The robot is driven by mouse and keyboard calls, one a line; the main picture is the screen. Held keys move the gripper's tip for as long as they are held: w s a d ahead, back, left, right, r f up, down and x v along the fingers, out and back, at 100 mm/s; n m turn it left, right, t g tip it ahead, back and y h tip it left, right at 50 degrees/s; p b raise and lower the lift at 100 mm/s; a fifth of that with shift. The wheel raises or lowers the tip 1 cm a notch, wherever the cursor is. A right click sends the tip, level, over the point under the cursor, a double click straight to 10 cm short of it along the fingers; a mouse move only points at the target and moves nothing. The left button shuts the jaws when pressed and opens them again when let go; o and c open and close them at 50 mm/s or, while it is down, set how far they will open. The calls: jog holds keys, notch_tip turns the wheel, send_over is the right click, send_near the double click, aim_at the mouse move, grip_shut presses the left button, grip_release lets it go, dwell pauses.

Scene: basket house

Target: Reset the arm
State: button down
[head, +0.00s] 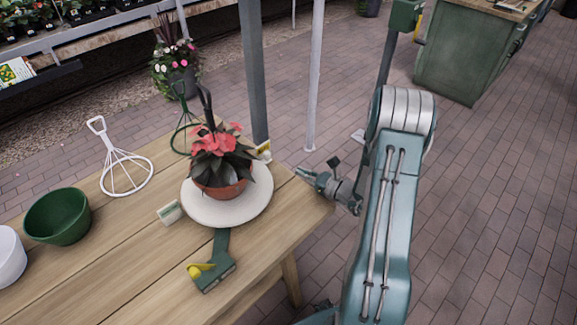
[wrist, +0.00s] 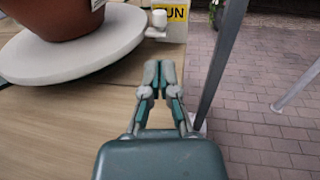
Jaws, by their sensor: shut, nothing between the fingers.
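My gripper (head: 303,173) is beside the right edge of the wooden table (head: 129,262), close to the round white plate (head: 260,201). In the wrist view my gripper (wrist: 158,74) points forward with its fingertips together and nothing between them. Part of the white plate (wrist: 75,62) and the terracotta pot (wrist: 58,18) show at the upper left there. In the head view the pot (head: 222,190) stands on the plate and holds a plant with red flowers (head: 215,145).
A green bowl (head: 58,217), a white wire stand (head: 127,170) and a green tool with a yellow part (head: 213,268) are on the table. A grey post (head: 253,70) rises behind its right corner. Brick floor (head: 480,215) is open at the right.

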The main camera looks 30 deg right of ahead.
jog(key=v, duration=0.3)
jog(key=shift+d, duration=0.1)
jog(key=shift+s+d, duration=0.1)
jog(key=shift+s, duration=0.3)
jog(key=s+a+r+n+g+y, duration=0.2)
jog(key=s+a+r+n+g, duration=0.2)
jog(key=a+r+n+g, duration=0.35)
jog(key=s+a+r+n+g+y, duration=0.1)
jog(key=s+a+r+n+g, duration=0.2)
jog(key=a+r+n+g, duration=0.5)
jog(key=s+a+r+n+t+h, duration=0.2)
jog(key=s+r+n+h, duration=0.2)
jog(key=s+n+h, duration=0.1)
jog(key=s+a+r+n+t+h, duration=0.1)
jog(key=s+r+n+t+h, duration=0.2)
jog(key=s+r+n+h, duration=0.2)
jog(key=s+n+h, duration=0.1)
jog(key=s+n, duration=0.2)
jog(key=n, duration=0.2)
jog(key=shift+s+a, duration=0.3)
jog(key=shift+a, duration=0.1)
